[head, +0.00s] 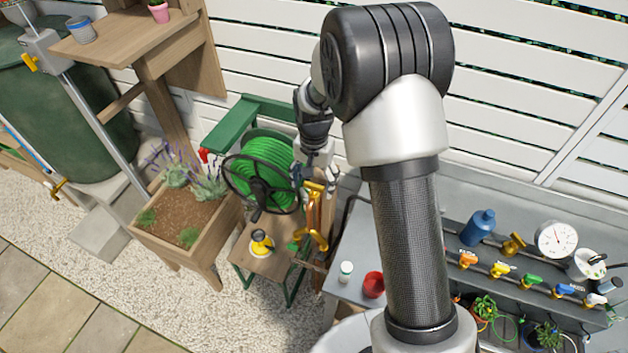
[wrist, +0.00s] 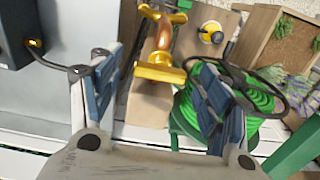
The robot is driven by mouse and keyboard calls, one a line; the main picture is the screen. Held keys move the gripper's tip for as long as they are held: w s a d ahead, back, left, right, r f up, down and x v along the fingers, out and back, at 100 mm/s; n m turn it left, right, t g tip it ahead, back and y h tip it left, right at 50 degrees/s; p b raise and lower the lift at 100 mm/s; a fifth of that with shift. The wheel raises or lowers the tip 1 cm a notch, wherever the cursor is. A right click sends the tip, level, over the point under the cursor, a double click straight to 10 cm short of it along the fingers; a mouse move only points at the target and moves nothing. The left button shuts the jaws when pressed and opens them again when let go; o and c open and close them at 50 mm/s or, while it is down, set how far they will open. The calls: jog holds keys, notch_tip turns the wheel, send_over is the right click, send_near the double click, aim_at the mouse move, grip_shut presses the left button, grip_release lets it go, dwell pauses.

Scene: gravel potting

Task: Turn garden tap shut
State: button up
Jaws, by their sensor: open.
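The brass garden tap (head: 316,232) is on a wooden post between the hose reel and the grey bench in the head view. In the wrist view its bar-shaped handle (wrist: 160,70) shows between my finger pads, with a copper-coloured part behind it. My gripper (head: 318,172) is open just above the tap, and its fingers (wrist: 155,78) stand on either side of the handle in the wrist view. I cannot tell whether either finger touches the handle. My arm and gripper partly hide the tap's surroundings in the head view.
A green hose reel (head: 262,172) stands close left of the tap. A planter box (head: 185,240) stands farther left. The grey bench (head: 358,232) at right carries a red cup (head: 373,284), a white bottle (head: 346,271) and a blue bottle (head: 478,227). A white slatted fence (head: 270,45) runs behind.

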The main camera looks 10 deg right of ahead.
aim_at(314, 185)
notch_tip(314, 185, up, 12)
dwell(0.4)
dwell(0.4)
jog(key=s+r+n+t+b, duration=0.1)
jog(key=s+r+n+b, duration=0.1)
jog(key=s+r, duration=0.45)
jog(key=s+f+n+t+b, duration=0.1)
jog(key=s+n+t+b, duration=0.2)
jog(key=s, duration=1.8)
jog(key=shift+s+d+f+n+t+b, duration=0.25)
jog(key=shift+n+b, duration=0.5)
jog(key=shift+n, duration=0.45)
jog(key=shift+a, duration=0.1)
